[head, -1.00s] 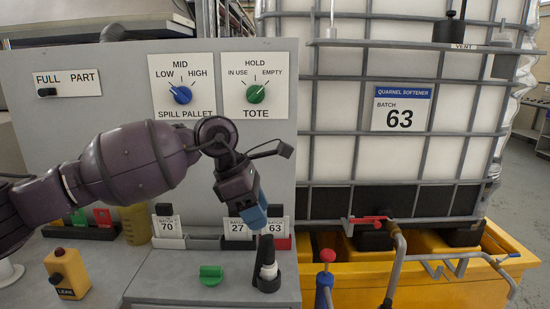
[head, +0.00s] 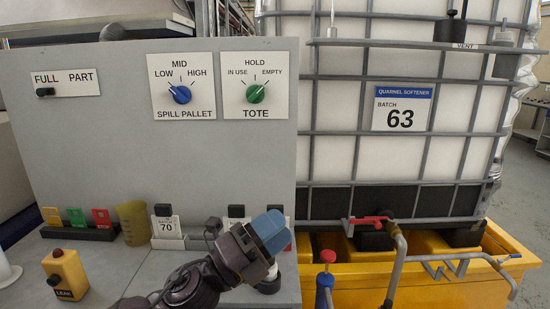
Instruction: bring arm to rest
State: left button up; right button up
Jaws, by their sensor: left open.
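My left arm shows low in the middle of the head view, in front of the grey bench. Its gripper (head: 268,231) has blue-tipped fingers that point up and to the right, in front of the right end of the tag rack. No object shows in it, though the gap between the fingers is hard to see. The gripper partly hides the batch tags, the black holder (head: 269,284) and the bench top behind it. My right gripper is not in view.
A yellow box marked LEAK (head: 65,274), an amber beaker (head: 133,223) and a batch 70 tag (head: 166,227) stand on the bench. The grey panel (head: 120,140) rises behind. At right, the caged tote (head: 330,150) stands over a yellow spill pallet (head: 430,290) with pipes and a red-handled valve (head: 370,220).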

pick_arm(q)
jog(key=s+a+f+n+t+y, duration=0.2)
jog(key=a+f+n+t+y, duration=0.1)
jog(key=a+f+n+y, duration=0.8)
jog(key=s+a+f+n+t+y, duration=0.2)
jog(key=a+f+n+y, duration=0.55)
jog(key=n, duration=0.75)
jog(key=s+a+f+n+g+y, duration=0.1)
jog(key=s+a+f+n+g, duration=0.25)
jog(key=s, duration=0.45)
jog(key=s+a+f+n+g+y, duration=0.1)
jog(key=s+a+f+n+g, duration=0.15)
jog(key=s+f+g, duration=0.4)
jog(key=s+a+f+n+g+y, duration=0.1)
jog(key=s+a+f+n+g, duration=0.15)
jog(key=s, duration=0.75)
jog(key=w+f+m+t, duration=0.1)
jog(key=w+f+t, duration=0.6)
jog(key=f, duration=0.3)
jog(key=shift+a+m+t+h, duration=0.35)
jog(key=shift+t+h, duration=0.1)
